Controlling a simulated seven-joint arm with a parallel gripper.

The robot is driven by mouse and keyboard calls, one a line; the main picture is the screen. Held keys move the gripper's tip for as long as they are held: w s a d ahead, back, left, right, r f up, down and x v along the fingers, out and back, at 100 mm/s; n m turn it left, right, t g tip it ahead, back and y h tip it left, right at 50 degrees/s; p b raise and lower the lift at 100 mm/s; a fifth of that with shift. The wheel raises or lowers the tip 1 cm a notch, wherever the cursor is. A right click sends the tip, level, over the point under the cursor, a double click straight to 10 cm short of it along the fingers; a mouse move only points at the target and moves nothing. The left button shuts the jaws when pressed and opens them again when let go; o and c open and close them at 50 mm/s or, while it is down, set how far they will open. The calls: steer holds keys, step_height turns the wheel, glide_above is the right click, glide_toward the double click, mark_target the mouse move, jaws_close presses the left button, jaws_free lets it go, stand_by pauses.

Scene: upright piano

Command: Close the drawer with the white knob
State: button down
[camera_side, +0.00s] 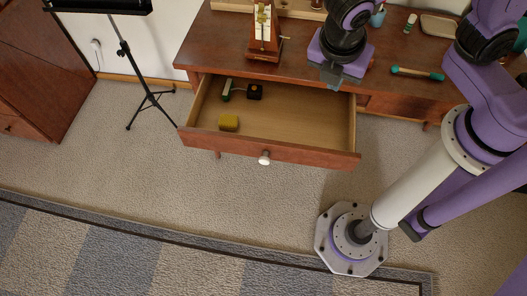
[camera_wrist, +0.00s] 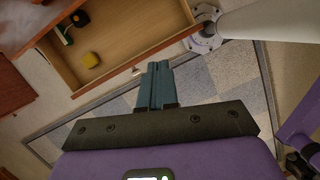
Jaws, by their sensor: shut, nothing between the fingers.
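The drawer (camera_side: 270,150) with the white knob (camera_side: 264,158) is pulled well out of the wooden desk (camera_side: 215,50). In it lie a yellow block (camera_side: 229,122), a small dark box (camera_side: 255,91) and a green-ended item (camera_side: 226,89). My gripper (camera_side: 334,84) is shut and empty, above the drawer's back right part near the desk's front edge, apart from the knob. In the wrist view the shut fingers (camera_wrist: 157,72) show beside the open drawer (camera_wrist: 130,45), with the yellow block (camera_wrist: 89,60) inside. The knob shows only faintly there, near the fingertips.
On the desk stand a metronome (camera_side: 265,35), a teal-handled tool (camera_side: 417,73), a tray (camera_side: 438,27) and a cup (camera_side: 378,17). A music stand (camera_side: 130,60) is at left, beside a wooden cabinet (camera_side: 40,75).

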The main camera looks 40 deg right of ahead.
steer(key=w+a+f+n+t+h, duration=0.2)
steer(key=w+a+f+n, duration=0.1)
steer(key=a+f+n, duration=0.8)
steer(key=n+t+h, duration=0.1)
steer(key=n+t, duration=0.2)
steer(key=n, duration=0.8)
glide_toward(266, 149)
steer(key=s+a+r, duration=0.2)
steer(key=s+a, duration=0.3)
steer(key=x, duration=1)
steer(key=shift+w+d+r, duration=0.15)
steer(key=shift+w, duration=0.05)
steer(key=shift+w+d+r, duration=0.15)
steer(key=shift+w+d, duration=0.6)
steer(key=shift+w, duration=0.05)
steer(key=shift+w+d, duration=0.5)
steer(key=shift+d, duration=0.1)
steer(key=w+d, duration=1.5)
steer(key=shift+a, duration=0.1)
